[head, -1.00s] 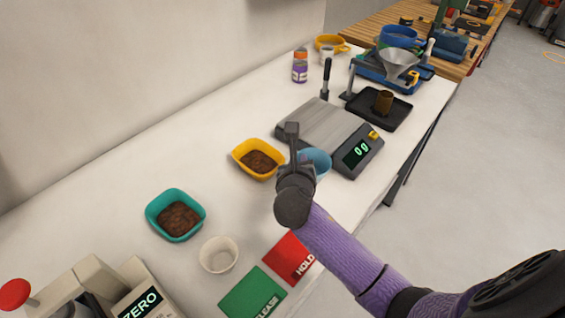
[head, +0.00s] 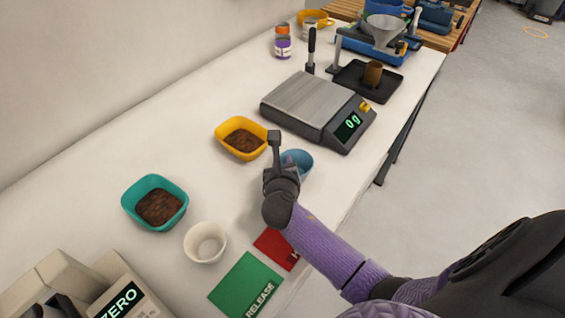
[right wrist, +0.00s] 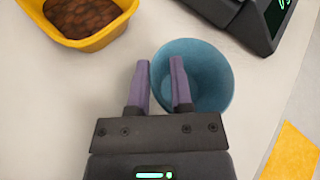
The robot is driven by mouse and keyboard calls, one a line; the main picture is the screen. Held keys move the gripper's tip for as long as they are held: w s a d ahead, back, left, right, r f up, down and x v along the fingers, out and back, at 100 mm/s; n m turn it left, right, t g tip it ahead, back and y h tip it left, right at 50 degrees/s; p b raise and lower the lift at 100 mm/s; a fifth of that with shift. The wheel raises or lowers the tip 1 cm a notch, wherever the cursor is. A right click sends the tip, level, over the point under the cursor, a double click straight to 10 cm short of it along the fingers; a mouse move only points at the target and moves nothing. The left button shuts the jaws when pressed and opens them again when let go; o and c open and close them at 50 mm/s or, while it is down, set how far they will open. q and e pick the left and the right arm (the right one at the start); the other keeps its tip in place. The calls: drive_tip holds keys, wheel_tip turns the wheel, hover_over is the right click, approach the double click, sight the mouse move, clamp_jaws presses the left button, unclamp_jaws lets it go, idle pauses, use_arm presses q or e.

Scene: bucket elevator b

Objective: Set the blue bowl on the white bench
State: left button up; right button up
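The blue bowl (head: 299,162) appears to stand upright on the white bench (head: 110,145), just in front of the scale and partly hidden by my right gripper (head: 274,140). In the right wrist view the bowl (right wrist: 208,82) is empty. There the two purple fingers of my right gripper (right wrist: 159,75) are spread, with a clear gap between them. One finger is outside the bowl's left rim and the other is over its inside. My left gripper is not in view.
A scale (head: 310,104) reading 0 g stands behind the bowl. A yellow bowl (head: 221,133) and a teal bowl (head: 130,203) hold brown pieces. A white cup (head: 205,242), a green RELEASE pad (head: 240,284) and a red pad (head: 272,247) lie nearer. The bench's right edge is close.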

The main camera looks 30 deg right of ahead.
drive_tip(key=o, duration=0.3)
drive_tip(key=shift+r, duration=0.15)
drive_tip(key=p+v, duration=0.4)
drive_tip(key=v, duration=0.7)
drive_tip(key=shift+s+a+r, duration=0.1)
drive_tip(key=shift+s+r, duration=0.05)
drive_tip(key=shift+s+a, duration=0.15)
drive_tip(key=shift+s, duration=0.05)
